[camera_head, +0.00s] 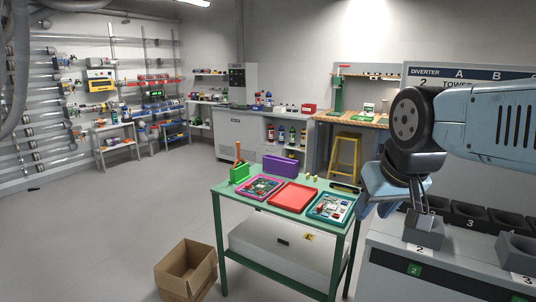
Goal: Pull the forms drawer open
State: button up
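No drawer in view is clearly marked as the forms drawer. A white drawer-like unit (265,247) with a dark handle (283,241) and a yellow label (308,237) sits under the green table's top; its front looks shut. My gripper (380,205) hangs at the right, in front of the grey cabinet and right of the green table in the picture. It is apart from the dark handle. My wrist hides part of it, and I cannot tell whether its fingers are open or shut.
The green table (217,189) bears red, pink and teal trays and a purple bin (287,166). An open cardboard box (186,270) stands on the floor at its left. A grey cabinet (390,278) with numbered holders is at right.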

aim_at(276, 149)
jog(key=u, duration=0.45)
jog(key=k, duration=1.2)
jog(key=u, duration=0.8)
jog(key=i, duration=2.1)
jog(key=u, duration=0.2)
jog(key=i, duration=4.25)
jog(key=z, duration=0.1)
